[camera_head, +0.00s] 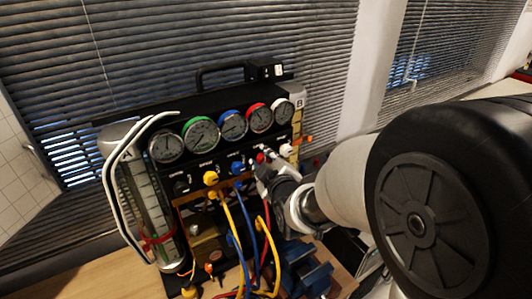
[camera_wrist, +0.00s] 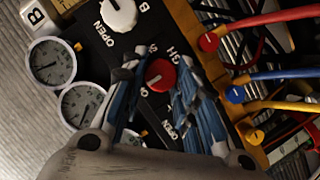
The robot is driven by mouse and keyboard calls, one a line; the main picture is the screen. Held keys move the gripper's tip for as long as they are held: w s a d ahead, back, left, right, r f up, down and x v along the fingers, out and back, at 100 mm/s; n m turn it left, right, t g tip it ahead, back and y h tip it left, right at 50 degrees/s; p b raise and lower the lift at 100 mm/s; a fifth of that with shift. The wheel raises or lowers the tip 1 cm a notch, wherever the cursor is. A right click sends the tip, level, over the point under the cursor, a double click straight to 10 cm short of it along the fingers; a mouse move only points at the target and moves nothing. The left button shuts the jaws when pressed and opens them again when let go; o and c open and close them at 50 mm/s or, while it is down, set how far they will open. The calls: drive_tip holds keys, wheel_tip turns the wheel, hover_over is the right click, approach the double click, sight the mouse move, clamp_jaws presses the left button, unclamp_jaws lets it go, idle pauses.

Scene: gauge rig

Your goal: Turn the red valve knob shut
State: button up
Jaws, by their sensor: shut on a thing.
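The red valve knob (camera_wrist: 160,75) sits on the black front panel of the gauge rig in the wrist view, with a light pointer mark on its face. In the head view the red knob (camera_head: 261,158) shows small, just beyond my gripper. My gripper (camera_wrist: 160,78) has its blue-padded fingers on both sides of the knob and is shut on it. In the head view my gripper (camera_head: 268,170) reaches the panel from the right, and the arm covers part of the rig there. Panel lettering around the knob is partly hidden by the fingers.
A white knob (camera_wrist: 119,14) marked OPEN and B is close beside the red one. Several round gauges (camera_head: 203,134) line the rig's top. Yellow, blue and red hoses (camera_head: 228,225) hang in front. A clear cylinder (camera_head: 150,205) stands at the left.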

drive_tip(key=shift+r+m, duration=0.1)
drive_tip(key=shift+m, duration=0.2)
drive_tip(key=shift+w+d+m+g, duration=0.15)
drive_tip(key=shift+m+g, duration=0.25)
drive_tip(key=shift+m, duration=0.2)
drive_tip(key=shift+r+m+g+y+p, duration=0.15)
drive_tip(key=shift+m+g+y+p, duration=0.15)
drive_tip(key=shift+m+y+p, duration=0.5)
drive_tip(key=m+g+y+p, duration=0.1)
drive_tip(key=m+p, duration=0.1)
drive_tip(key=p, duration=0.4)
drive_tip(key=shift+d+r+m, duration=0.1)
drive_tip(key=shift+d+m, duration=0.05)
drive_tip(key=shift+m, duration=0.25)
drive_tip(key=m+y+p, duration=0.1)
drive_tip(key=p, duration=0.1)
drive_tip(key=m+g+y+p, duration=0.1)
drive_tip(key=m+p, duration=0.1)
drive_tip(key=p, duration=0.1)
drive_tip(key=shift+w+d+g, duration=0.1)
drive_tip(key=shift+w+g, duration=0.05)
drive_tip(key=shift+g, duration=0.15)
drive_tip(key=shift+f+m+y+p, duration=0.25)
drive_tip(key=shift+m+y+p, duration=0.85)
drive_tip(key=shift+m+p, duration=0.5)
drive_tip(key=o, duration=1)
drive_tip(key=shift+f+g, duration=0.1)
drive_tip(key=shift+g, duration=0.2)
drive_tip(key=shift+o, duration=0.3)
